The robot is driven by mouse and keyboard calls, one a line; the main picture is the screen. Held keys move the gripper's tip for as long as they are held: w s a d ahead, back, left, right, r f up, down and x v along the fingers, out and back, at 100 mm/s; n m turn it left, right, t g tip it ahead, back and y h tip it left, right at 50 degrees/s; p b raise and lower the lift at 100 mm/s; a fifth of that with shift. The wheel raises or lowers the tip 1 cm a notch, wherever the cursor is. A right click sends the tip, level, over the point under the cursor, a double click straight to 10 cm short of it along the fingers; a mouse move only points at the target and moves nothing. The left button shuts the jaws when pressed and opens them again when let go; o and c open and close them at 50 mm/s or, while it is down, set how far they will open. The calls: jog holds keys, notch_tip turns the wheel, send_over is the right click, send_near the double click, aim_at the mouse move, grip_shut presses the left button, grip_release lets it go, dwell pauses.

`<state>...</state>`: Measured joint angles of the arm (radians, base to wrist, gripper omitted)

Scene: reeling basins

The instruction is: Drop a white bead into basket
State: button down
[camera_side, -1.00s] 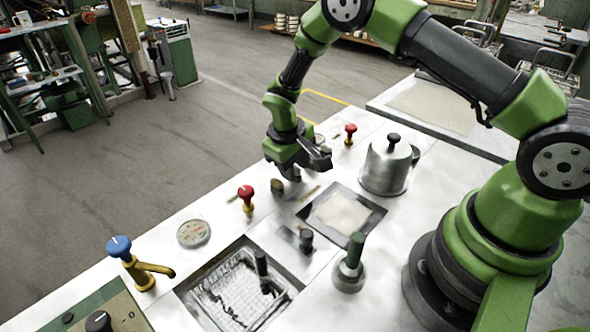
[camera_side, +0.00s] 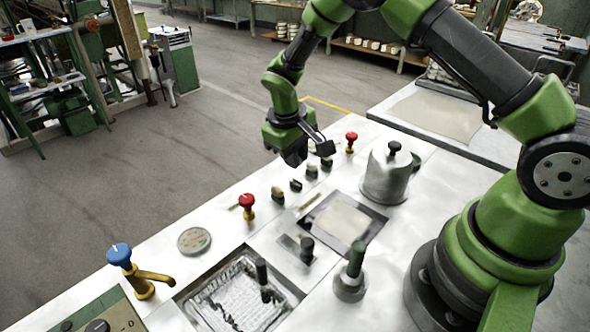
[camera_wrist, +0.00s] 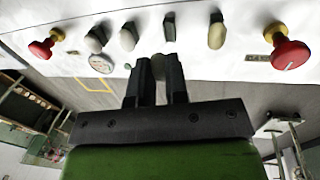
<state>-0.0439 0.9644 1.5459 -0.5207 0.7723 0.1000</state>
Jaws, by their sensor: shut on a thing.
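My gripper (camera_side: 304,157) is raised a little above the far part of the white worktop. In the wrist view its two dark fingers (camera_wrist: 158,82) are closed around a small, shaded greyish thing, seemingly the white bead (camera_wrist: 158,65), mostly hidden between them. In the side view I cannot make it out. The wire basket (camera_side: 226,292) sits in the sunken basin at the front, well away from my gripper. It has a dark-handled tool in it.
Several small rounded pieces stand in a row, including a pale one (camera_wrist: 128,36) and a dark one (camera_side: 296,185). Red knobs (camera_side: 247,204) (camera_side: 351,140), a metal pot (camera_side: 388,172), a green-topped post (camera_side: 354,262) and a blue-topped tap (camera_side: 122,254) stand up from the worktop.

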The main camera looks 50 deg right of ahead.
notch_tip(320, 180, up, 4)
jog(key=shift+f, duration=0.25)
jog(key=s+a+f+m+g, duration=0.15)
jog(key=s+a+m, duration=0.4)
jog(key=a, duration=0.65)
jog(key=s+a+f+m, duration=0.2)
jog(key=s+a+m, duration=0.2)
jog(key=s+a, duration=0.55)
notch_tip(320, 180, down, 6)
jog(key=w+a, duration=0.2)
jog(key=a, duration=0.1)
jog(key=shift+w+y, duration=0.3)
jog(key=shift+n, duration=0.25)
jog(key=c, duration=0.7)
grip_release()
jog(key=shift+o, duration=0.2)
